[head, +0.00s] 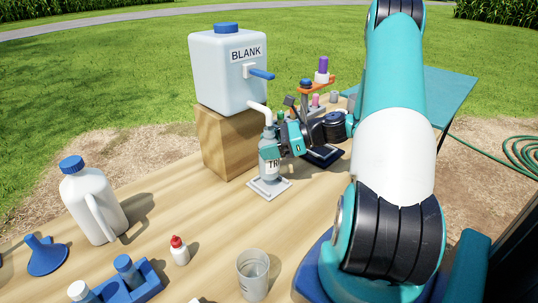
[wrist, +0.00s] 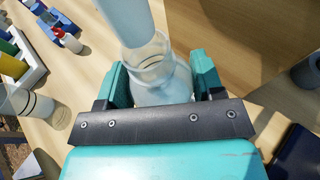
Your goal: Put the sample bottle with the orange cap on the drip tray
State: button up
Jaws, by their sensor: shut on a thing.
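A clear grey bottle (head: 269,158) with a dark-lettered label, partly hidden, is upright over the drip tray (head: 256,188). It looks to stand on the tray, but I cannot tell whether it touches. No cap is on it; the wrist view shows its open neck (wrist: 158,62). A pale spout (head: 259,110) comes down to its mouth. My gripper (head: 283,142) is shut on the bottle from the right, its two teal fingers on either side in the wrist view (wrist: 162,80). I cannot make out an orange cap.
The BLANK tank (head: 225,80) with a blue tap (head: 262,74) stands on a wooden block (head: 225,150) behind. A white jug (head: 93,205), a blue funnel (head: 46,256), a red-capped dropper (head: 179,252) and a clear beaker (head: 253,275) stand in front.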

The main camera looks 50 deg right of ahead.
jog(key=shift+f, duration=1.6)
jog(key=o, duration=1.1)
jog(key=shift+f, duration=0.15)
jog(key=v, duration=1.2)
